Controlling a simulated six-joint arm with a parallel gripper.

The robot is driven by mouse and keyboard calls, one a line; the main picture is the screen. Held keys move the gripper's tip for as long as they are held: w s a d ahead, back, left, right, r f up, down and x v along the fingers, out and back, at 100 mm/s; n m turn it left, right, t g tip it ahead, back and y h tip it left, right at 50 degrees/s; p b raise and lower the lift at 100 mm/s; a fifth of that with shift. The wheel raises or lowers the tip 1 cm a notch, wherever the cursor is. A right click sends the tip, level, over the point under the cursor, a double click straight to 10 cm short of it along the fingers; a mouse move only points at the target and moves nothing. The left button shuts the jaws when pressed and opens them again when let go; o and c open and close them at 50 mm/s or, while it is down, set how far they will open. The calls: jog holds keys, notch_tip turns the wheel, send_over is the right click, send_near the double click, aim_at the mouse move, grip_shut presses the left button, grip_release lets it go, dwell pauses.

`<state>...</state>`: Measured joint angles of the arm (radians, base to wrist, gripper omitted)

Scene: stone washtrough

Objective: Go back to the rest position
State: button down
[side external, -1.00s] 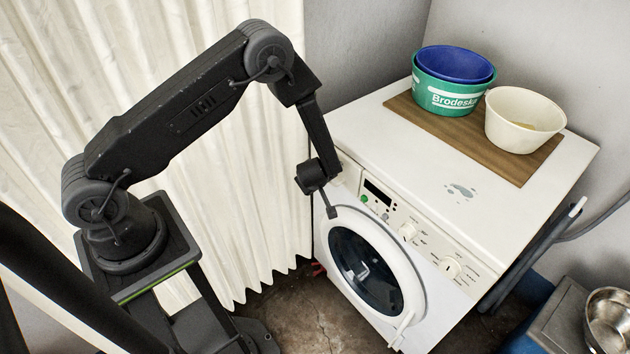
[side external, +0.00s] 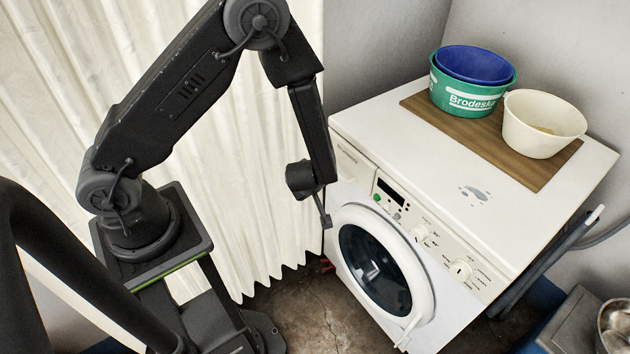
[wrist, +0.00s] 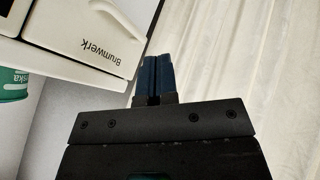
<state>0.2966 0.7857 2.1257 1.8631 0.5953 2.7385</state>
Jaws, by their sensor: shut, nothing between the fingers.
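My gripper (side external: 326,222) hangs at the end of my raised, bent arm, just left of the washing machine's front in the side view. In the wrist view its two blue fingers (wrist: 154,78) are together with nothing between them. The white washing machine (side external: 450,205) stands to the right, its round door (side external: 378,268) closed. In the wrist view its drawer corner (wrist: 85,35) with the name Brumwerk is at the upper left, apart from the fingers.
A green tub (side external: 470,100) with a blue bowl (side external: 475,62) in it and a cream bowl (side external: 540,130) stand on a brown board (side external: 480,140) atop the machine. A white curtain (side external: 235,170) hangs behind my arm. A metal bowl (side external: 615,325) is at the lower right.

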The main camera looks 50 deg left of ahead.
jog(key=s+a+r+n+g+y, duration=0.1)
jog(key=s+r+n, duration=0.3)
jog(key=r+n, duration=0.85)
jog(key=s+a+r+n+g, duration=0.1)
jog(key=s+r+n, duration=0.2)
jog(key=r+n, duration=1)
jog(key=s+d+r+n+h, duration=0.2)
jog(key=s+n, duration=0.1)
jog(key=n, duration=0.7)
jog(key=s+d+r+n+t+h, duration=0.1)
jog(key=s+n, duration=0.3)
jog(key=n, duration=0.6)
jog(key=s+d+r+n+h, duration=0.3)
jog(key=n, duration=0.7)
jog(key=shift+s+d, duration=0.15)
jog(key=shift+d, duration=0.1)
jog(key=c, duration=1.8)
grip_release()
jog(key=shift+c, duration=0.2)
